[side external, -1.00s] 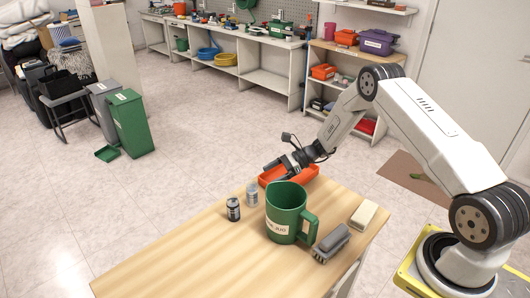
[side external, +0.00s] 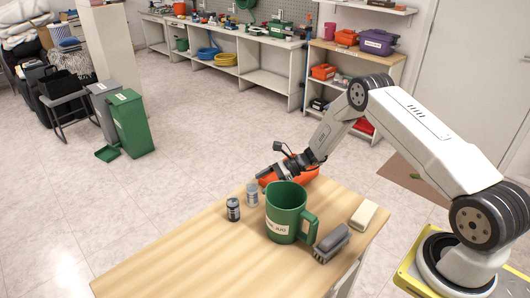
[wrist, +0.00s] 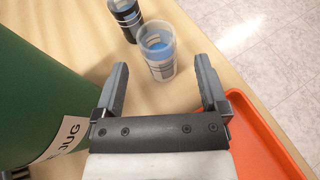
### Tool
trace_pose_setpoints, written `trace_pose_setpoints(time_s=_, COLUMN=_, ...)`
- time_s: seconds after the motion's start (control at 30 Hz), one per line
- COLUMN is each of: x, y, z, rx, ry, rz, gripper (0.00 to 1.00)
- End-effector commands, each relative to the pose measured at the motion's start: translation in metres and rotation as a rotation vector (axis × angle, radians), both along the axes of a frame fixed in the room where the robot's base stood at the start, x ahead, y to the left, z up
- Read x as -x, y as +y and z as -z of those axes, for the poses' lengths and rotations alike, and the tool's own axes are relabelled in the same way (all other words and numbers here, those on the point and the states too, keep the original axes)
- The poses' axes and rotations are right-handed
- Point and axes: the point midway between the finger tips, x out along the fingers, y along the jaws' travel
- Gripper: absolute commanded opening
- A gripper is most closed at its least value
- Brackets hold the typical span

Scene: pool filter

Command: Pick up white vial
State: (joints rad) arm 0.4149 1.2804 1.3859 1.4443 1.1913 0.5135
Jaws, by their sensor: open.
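The white vial (side external: 252,195), a clear whitish cylinder with a blue band inside, stands upright near the far edge of the wooden table. In the wrist view the white vial (wrist: 158,52) appears between and just ahead of the fingertips. My gripper (side external: 268,180) is at the table's far edge, right of the vial and behind the green jug. In the wrist view my gripper (wrist: 161,66) is open, one finger to each side of the vial's lower part. Contact cannot be seen.
A dark vial (side external: 233,209) stands left of the white vial. A green jug (side external: 285,212) is close in front of my gripper. An orange tray (side external: 300,178) lies behind. A grey block (side external: 331,243) and a cream block (side external: 363,214) lie right. The table's left part is clear.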

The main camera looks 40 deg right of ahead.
Motion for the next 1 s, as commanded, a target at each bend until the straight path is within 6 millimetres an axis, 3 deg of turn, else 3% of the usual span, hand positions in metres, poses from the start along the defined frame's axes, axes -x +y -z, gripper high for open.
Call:
trace_pose_setpoints(time_s=0.43, x=-0.017, y=0.038, z=0.018, rx=0.000, ry=0.000, rz=-0.002, gripper=0.93)
trace_pose_setpoints(time_s=1.0, x=-0.019, y=0.040, z=0.020, rx=0.000, ry=0.000, rz=0.000, gripper=0.93)
